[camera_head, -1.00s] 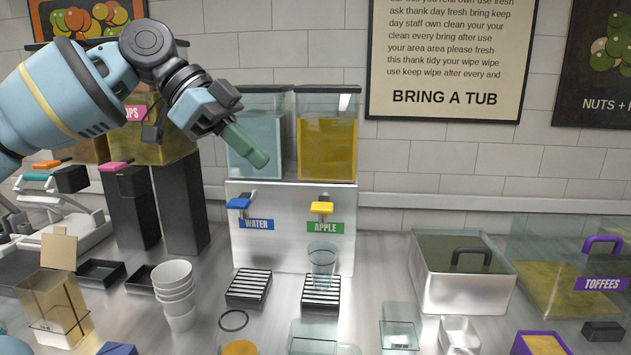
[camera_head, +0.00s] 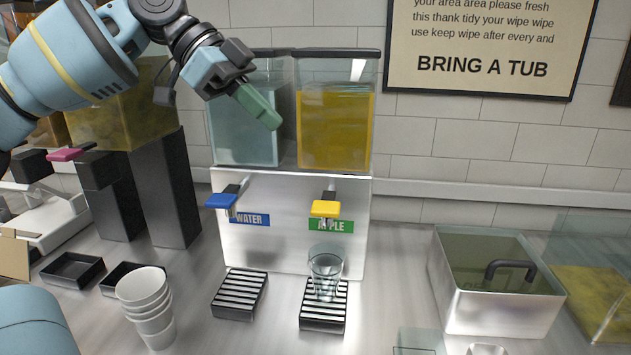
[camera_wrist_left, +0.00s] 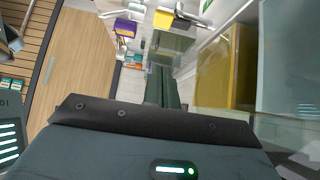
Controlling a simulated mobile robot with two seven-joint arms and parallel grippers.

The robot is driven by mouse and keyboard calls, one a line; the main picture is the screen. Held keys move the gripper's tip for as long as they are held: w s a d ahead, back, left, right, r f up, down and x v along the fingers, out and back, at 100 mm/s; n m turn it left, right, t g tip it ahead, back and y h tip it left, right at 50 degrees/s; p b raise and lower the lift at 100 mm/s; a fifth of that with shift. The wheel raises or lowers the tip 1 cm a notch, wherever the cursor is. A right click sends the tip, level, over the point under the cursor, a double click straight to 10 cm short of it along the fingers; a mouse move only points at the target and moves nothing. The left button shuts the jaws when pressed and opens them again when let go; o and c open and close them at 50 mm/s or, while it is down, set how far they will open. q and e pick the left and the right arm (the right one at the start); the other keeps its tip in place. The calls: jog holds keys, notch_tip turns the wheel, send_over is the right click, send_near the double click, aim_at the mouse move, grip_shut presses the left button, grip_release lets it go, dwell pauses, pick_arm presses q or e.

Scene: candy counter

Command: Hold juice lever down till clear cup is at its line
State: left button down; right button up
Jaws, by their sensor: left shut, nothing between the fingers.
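The juice lever is the yellow lever (camera_head: 325,208) above the green APPLE label (camera_head: 331,227), below the amber juice tank (camera_head: 335,125). A yellow lever also shows at the top of the left wrist view (camera_wrist_left: 164,18). The clear cup (camera_head: 325,272) stands upright on the right drip tray (camera_head: 323,317), below the lever; it looks empty, and I cannot make out its line. My left gripper (camera_head: 270,118) is shut and empty, raised in front of the water tank (camera_head: 230,130), above and left of the yellow lever, not touching it. My right gripper is not in view.
A blue lever (camera_head: 226,199) by the WATER label is left of the yellow one. Stacked white cups (camera_head: 146,300) and the left drip tray (camera_head: 240,295) stand in front. A lidded metal bin (camera_head: 495,305) is at right. The air before the juice lever is clear.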

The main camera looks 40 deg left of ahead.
pick_arm(q)
jog(key=shift+s+d, duration=0.1)
jog(key=shift+s, duration=0.05)
send_over(318, 207)
jog(key=a, duration=0.1)
notch_tip(318, 207, down, 7)
jog(key=shift+f+b, duration=0.1)
jog(key=shift+b, duration=0.3)
notch_tip(318, 207, down, 3)
jog(key=shift+r, duration=0.1)
jog(key=shift+f, duration=0.55)
jog(key=shift+s+d+f+m+t+y+p, duration=0.25)
jog(key=shift+m+t+y+p, duration=0.2)
jog(key=shift+t, duration=0.25)
jog(key=shift+s+f+m+t+y+p, duration=0.15)
jog(key=shift+f+m+t+y+p, duration=0.3)
jog(key=shift+f+t, duration=0.3)
jog(key=shift+f, duration=0.1)
